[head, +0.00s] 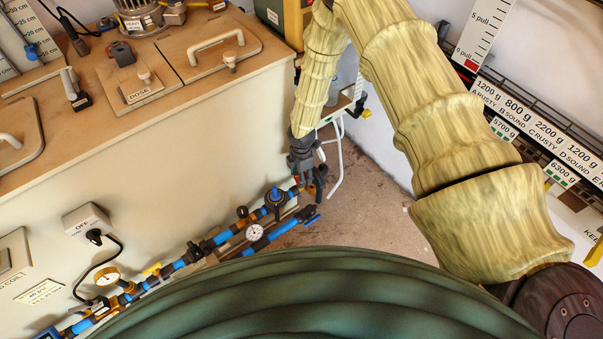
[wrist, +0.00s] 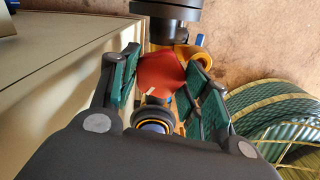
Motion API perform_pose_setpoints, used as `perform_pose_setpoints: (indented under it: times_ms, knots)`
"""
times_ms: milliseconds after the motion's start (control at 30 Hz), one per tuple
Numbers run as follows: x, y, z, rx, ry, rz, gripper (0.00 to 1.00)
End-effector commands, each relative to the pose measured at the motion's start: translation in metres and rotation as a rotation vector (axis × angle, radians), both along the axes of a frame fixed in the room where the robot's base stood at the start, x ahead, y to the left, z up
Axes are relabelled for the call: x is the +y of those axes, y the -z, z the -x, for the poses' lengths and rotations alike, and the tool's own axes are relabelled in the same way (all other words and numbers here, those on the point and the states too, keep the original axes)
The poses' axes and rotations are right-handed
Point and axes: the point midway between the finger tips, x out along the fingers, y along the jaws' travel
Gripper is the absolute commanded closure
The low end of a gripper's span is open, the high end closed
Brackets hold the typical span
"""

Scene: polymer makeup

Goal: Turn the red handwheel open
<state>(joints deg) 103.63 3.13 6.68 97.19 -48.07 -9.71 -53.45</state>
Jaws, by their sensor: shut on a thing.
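The red handwheel (wrist: 162,72) shows in the wrist view between the two green-padded fingers of my gripper (wrist: 165,82). A small pale mark shows on its lower part. The fingers stand on either side of it and are shut on it. A dark round fitting with a brass-coloured ring lies just below it in that view. In the head view my gripper (head: 305,165) points down at the right end of the blue pipe run (head: 222,238), beside the cabinet. The handwheel is mostly hidden there by my gripper.
A blue valve handle (head: 276,196) and a round white gauge (head: 254,232) sit close left of my gripper. The pale cabinet (head: 140,165) stands along the left. Bare floor (head: 365,205) lies to the right. A ribbed green coil (wrist: 275,115) is at the wrist view's right.

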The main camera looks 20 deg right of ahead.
Motion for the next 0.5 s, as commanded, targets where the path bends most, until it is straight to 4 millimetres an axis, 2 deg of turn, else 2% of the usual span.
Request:
perform_pose_setpoints:
  times_ms: [500]
  knots:
    - [-0.0023, 0.0004, 0.0003, 0.001, -0.065, 0.003, 0.77]
